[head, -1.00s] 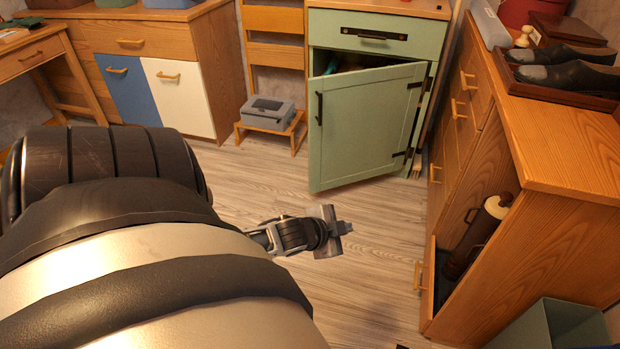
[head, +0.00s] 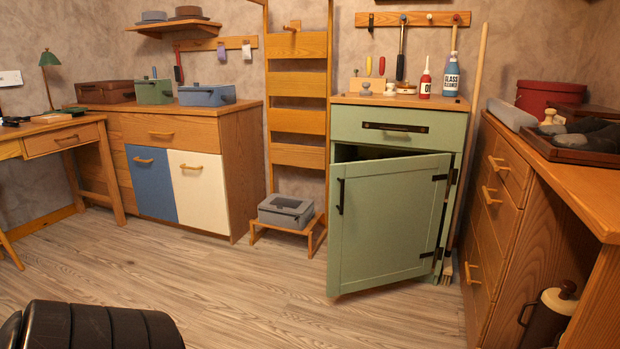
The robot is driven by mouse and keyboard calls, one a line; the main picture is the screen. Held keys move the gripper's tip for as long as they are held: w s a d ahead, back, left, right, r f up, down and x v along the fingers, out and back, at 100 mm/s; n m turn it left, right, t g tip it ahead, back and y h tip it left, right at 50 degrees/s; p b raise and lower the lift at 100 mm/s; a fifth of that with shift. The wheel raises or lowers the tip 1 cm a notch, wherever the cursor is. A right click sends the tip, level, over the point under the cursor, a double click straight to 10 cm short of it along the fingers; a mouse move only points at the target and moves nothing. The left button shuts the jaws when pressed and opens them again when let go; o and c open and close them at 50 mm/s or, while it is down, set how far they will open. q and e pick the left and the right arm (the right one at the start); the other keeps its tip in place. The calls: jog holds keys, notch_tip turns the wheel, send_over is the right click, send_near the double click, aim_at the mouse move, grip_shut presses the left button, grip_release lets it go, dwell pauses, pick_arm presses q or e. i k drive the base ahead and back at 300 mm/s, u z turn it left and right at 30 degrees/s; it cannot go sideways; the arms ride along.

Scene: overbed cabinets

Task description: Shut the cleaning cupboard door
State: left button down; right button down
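The green cleaning cupboard (head: 395,125) stands against the back wall, right of centre in the head view. Its door (head: 388,225) is hinged on the right and stands ajar, swung out into the room. A dark gap shows above the door's top edge. The dark handle (head: 340,196) is at the door's left edge. The drawer above the door looks shut. Part of my own dark arm shows at the bottom left, well apart from the cupboard. Neither gripper shows in the head view now.
A wooden ladder-like rack (head: 298,120) with a grey box (head: 286,211) at its foot stands left of the cupboard. A broom (head: 477,130) leans at its right, near a wooden cabinet (head: 500,215). The floor in front is clear.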

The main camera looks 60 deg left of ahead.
aim_at(385, 214)
jog(key=u, duration=2.05)
jog(key=i, duration=1.75)
jog(key=z, duration=2)
